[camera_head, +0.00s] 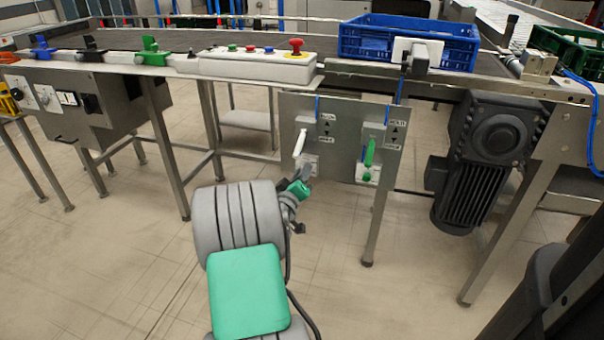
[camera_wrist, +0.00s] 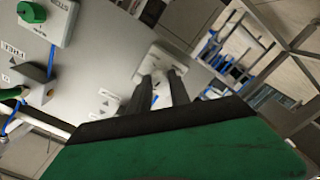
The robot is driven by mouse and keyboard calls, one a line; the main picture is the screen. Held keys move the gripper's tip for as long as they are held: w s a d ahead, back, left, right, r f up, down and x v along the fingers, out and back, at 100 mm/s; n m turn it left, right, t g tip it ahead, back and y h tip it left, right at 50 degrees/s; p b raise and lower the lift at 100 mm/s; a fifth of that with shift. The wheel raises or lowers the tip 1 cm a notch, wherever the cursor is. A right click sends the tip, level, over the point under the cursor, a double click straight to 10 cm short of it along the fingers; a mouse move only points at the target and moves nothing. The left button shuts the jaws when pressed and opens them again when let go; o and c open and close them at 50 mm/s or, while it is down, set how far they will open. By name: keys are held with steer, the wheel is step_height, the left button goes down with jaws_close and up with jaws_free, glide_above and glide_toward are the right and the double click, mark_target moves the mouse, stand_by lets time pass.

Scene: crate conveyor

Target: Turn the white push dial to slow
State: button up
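The white push dial's pale plate (camera_head: 309,163) is low on the left half of a grey hanging panel, under a white lever (camera_head: 300,143). My gripper (camera_head: 304,174) is right in front of this plate and hides much of it. In the wrist view, my gripper's two dark fingers (camera_wrist: 160,78) stand apart, with their tips at the white plate (camera_wrist: 163,62). The dial itself is mostly hidden at the fingertips, and I cannot tell whether they touch it. Its setting is not readable.
A green lever (camera_head: 370,152) and green dial (camera_head: 367,177) are right of the white ones on the panel (camera_head: 343,140). A black motor (camera_head: 490,145) hangs farther right. A blue crate (camera_head: 408,40) stands on the conveyor above. Control boxes (camera_head: 85,100) are at left.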

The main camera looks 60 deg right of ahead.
steer(key=o, duration=0.4)
steer(key=shift+a, duration=0.15)
steer(key=a, duration=0.5)
steer(key=s+a, duration=0.1)
steer(key=a, duration=0.1)
steer(key=shift+s+a+p, duration=0.1)
steer(key=shift+a+p, duration=0.15)
steer(key=shift+p, duration=0.1)
